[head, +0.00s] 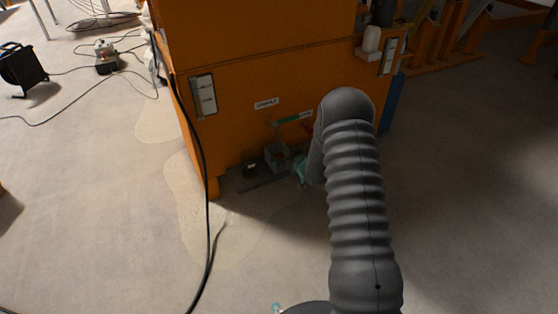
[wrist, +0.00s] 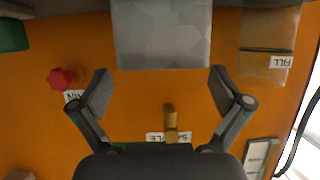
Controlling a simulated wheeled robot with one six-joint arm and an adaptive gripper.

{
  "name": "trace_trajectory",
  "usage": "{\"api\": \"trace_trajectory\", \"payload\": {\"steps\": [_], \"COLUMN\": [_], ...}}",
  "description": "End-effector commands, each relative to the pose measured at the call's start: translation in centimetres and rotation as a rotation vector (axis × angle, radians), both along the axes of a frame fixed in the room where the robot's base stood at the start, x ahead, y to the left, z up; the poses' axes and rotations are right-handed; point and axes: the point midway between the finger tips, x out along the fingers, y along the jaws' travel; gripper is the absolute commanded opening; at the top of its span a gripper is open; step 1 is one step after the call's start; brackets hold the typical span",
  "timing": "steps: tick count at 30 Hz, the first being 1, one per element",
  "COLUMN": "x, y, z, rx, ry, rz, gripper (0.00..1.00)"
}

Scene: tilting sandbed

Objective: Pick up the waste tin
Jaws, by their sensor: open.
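A grey, mottled metal container (wrist: 163,35), which looks like the waste tin, fills the top centre of the wrist view. A small grey tin (head: 277,156) stands low at the orange cabinet's base in the head view, apparently the same thing. My gripper (wrist: 160,76) is open and empty, one finger on each side. Its fingertips are just short of the tin's near edge in the wrist view, and the gap between them is about as wide as the tin. In the head view my arm hides most of the gripper. The tin's contents cannot be made out.
The orange cabinet (head: 262,72) rises close behind the tin. In the wrist view a red knob (wrist: 62,78), a brass tap (wrist: 170,124) and a clear container (wrist: 267,62) are nearby. A black cable (head: 203,180) hangs to the left. Open floor (head: 120,240) lies in front.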

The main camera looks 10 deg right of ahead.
Motion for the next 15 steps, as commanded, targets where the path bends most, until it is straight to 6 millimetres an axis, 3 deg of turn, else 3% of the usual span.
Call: {"api": "trace_trajectory", "payload": {"steps": [9,15], "x": [3.4,4.4], "y": [1.5,1.8], "z": [-1.5,-1.8], "rx": [-0.001,0.0], "ry": [0.001,0.0], "rz": [0.001,0.0], "gripper": [1.0,1.0]}}
